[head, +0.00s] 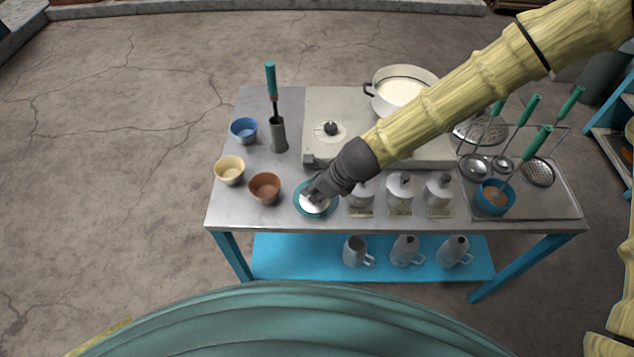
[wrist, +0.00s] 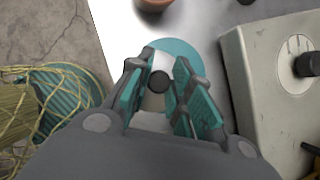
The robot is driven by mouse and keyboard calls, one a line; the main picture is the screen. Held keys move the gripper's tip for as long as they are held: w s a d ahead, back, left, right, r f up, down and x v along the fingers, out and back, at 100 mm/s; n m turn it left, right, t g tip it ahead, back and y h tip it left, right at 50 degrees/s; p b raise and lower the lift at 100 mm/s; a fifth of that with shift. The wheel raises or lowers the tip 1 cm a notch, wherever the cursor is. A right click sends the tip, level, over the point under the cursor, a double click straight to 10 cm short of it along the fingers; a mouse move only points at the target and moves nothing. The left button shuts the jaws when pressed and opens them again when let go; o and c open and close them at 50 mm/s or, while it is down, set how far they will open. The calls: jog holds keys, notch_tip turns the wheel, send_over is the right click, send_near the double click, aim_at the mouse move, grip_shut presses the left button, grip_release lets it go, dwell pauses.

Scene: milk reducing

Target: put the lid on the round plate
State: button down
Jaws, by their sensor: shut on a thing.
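The round plate (head: 299,207) is teal and lies on the metal table at the front, right of the brown bowl. A pale lid (head: 315,206) with a dark knob is over the plate; whether it rests on it or hangs just above, I cannot tell. My gripper (head: 315,194) is shut on the lid's knob. In the wrist view the dark knob (wrist: 159,82) sits between the teal-padded fingers of my gripper (wrist: 160,85), with the teal plate (wrist: 182,46) beyond. The fingers hide much of the lid.
A brown bowl (head: 265,187), yellow bowl (head: 229,170) and blue bowl (head: 243,130) stand left. Several lidded canisters (head: 400,188) stand close right. The stove (head: 317,112) with a white pot (head: 401,92) is behind. A teal-handled brush (head: 272,90) stands in a grey holder.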

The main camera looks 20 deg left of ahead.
jog(key=shift+w+a+f+p, duration=0.1)
jog(key=shift+w+a+p, duration=0.1)
jog(key=shift+w, duration=0.6)
jog(key=shift+w+a+f+p, duration=0.1)
jog(key=shift+w+p, duration=0.1)
jog(key=shift+w, duration=0.55)
jog(key=shift+f+p, duration=0.65)
jog(key=shift+f, duration=1.05)
jog(key=c, duration=1.3)
grip_release()
jog(key=shift+b+v, duration=1.5)
jog(key=shift+v, duration=4.5)
